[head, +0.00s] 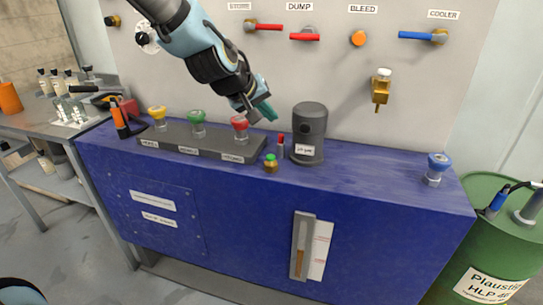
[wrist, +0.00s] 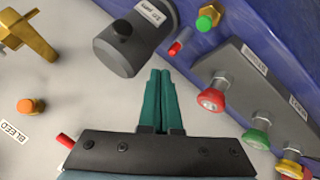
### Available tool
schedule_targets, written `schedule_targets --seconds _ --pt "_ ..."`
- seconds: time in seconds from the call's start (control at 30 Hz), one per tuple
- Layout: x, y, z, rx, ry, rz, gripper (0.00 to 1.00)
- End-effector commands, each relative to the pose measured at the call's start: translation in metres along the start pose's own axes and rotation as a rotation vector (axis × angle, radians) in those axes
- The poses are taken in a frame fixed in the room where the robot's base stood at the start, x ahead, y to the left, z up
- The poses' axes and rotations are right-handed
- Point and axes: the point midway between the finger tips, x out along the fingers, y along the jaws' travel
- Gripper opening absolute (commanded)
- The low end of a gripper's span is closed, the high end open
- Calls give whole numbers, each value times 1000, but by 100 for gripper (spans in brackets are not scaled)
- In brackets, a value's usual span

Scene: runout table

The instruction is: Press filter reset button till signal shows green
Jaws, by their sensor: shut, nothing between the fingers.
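A dark grey filter canister (head: 310,122) with a white label stands on the blue table top near the wall; the wrist view shows it (wrist: 128,48) at upper left of my fingers. Just left of it in the head view is a small grey post with a red top (head: 281,140), also in the wrist view (wrist: 179,46). In front is a brass fitting with a green top (head: 270,161), also in the wrist view (wrist: 208,18). I cannot tell which is the reset button or the signal. My gripper (head: 268,111) is shut and empty, above and left of the canister, its green fingers (wrist: 160,75) apart from everything.
A dark strip (head: 190,140) carries yellow, green and red knobs (head: 239,122), close left of my gripper. Valve handles line the wall above. A blue knob (head: 436,163) stands at the right end. The table between it and the canister is clear. A green drum (head: 485,255) stands right.

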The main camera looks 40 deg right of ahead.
Motion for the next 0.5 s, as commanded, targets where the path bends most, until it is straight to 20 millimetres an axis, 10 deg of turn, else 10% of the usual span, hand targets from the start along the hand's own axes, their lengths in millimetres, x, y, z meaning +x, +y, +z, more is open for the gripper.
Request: schedule_targets --seconds 0.5 --pt "23 -18 17 0 -2 -1 0"
